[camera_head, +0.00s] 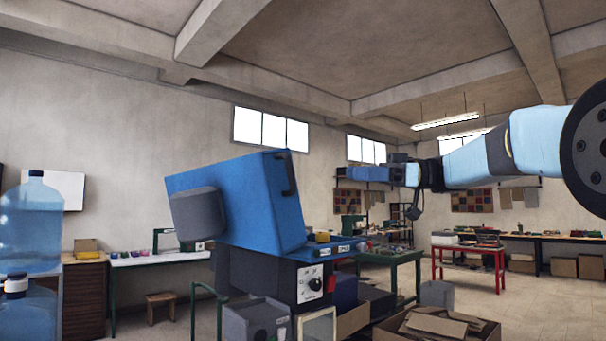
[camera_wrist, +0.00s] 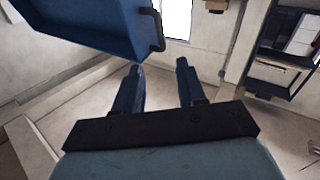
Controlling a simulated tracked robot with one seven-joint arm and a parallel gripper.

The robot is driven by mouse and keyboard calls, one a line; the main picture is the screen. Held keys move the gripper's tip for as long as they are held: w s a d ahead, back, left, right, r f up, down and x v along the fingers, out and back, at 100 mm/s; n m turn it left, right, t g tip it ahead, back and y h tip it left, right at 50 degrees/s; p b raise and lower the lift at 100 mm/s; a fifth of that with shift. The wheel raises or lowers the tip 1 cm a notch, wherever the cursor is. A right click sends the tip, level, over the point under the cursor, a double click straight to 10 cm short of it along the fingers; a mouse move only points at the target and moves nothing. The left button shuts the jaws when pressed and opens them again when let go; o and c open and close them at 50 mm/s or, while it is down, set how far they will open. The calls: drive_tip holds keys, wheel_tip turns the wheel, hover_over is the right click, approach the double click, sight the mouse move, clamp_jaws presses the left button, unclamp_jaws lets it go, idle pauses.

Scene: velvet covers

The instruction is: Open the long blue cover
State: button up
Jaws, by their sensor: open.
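The long blue cover (camera_head: 230,200) is a big blue box-like lid, tilted up at an angle above a dark machine body (camera_head: 300,275). A dark handle (camera_head: 288,172) is on its right end. My gripper (camera_head: 345,173) is to the right of the cover, level with the handle and apart from it in the picture. In the wrist view my gripper (camera_wrist: 160,68) has its two fingers spread with nothing between them. The cover (camera_wrist: 90,25) fills the upper left there, and its dark handle (camera_wrist: 153,28) lies just beyond the fingertips.
A grey block (camera_head: 200,215) is fixed on the cover's left side. Water bottles (camera_head: 30,225) stand at the left. A red table (camera_head: 468,260) stands behind on the right.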

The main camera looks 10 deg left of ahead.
drive_tip(key=x, duration=1.3)
drive_tip(key=shift+f, duration=0.1)
drive_tip(key=shift+c, duration=0.2)
clamp_jaws()
